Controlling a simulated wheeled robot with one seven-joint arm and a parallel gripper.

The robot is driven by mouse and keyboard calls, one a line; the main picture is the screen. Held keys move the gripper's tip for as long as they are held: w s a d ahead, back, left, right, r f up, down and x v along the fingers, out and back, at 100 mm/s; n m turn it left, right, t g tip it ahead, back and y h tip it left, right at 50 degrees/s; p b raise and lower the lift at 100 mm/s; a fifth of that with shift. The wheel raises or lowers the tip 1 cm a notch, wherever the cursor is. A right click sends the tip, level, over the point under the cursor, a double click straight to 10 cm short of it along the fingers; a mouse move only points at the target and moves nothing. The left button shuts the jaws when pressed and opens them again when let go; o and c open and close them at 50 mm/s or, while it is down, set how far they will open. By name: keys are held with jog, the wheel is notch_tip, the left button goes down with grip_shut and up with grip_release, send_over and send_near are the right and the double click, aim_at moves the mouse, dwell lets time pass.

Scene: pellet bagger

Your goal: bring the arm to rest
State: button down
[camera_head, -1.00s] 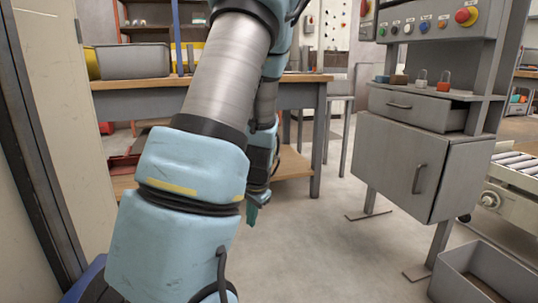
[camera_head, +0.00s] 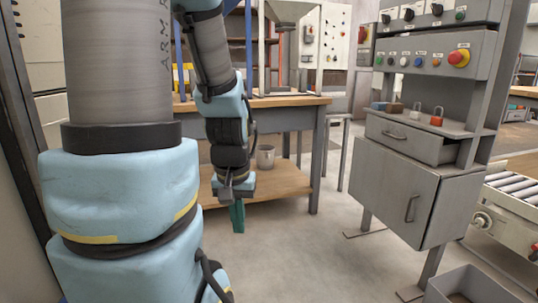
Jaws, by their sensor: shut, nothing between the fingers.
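My arm fills the left of the head view, with thick light-blue joints and a grey link. Its far end bends downward, and my gripper (camera_head: 238,216) hangs pointing at the floor, in front of the workbench's lower shelf. Its green fingers are together and hold nothing. The gripper is apart from the bench and the cabinet, with open floor to its right.
A workbench (camera_head: 295,101) with a lower shelf stands behind my arm; a grey bucket (camera_head: 265,156) is on that shelf. To the right stand a grey control cabinet (camera_head: 395,190) with padlocks on its ledge, a roller conveyor (camera_head: 515,193) and an open bin (camera_head: 470,285).

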notch_tip(320, 180, up, 30)
jog(key=p, duration=2.7)
jog(key=shift+f, duration=0.25)
jog(key=shift+f, duration=0.1)
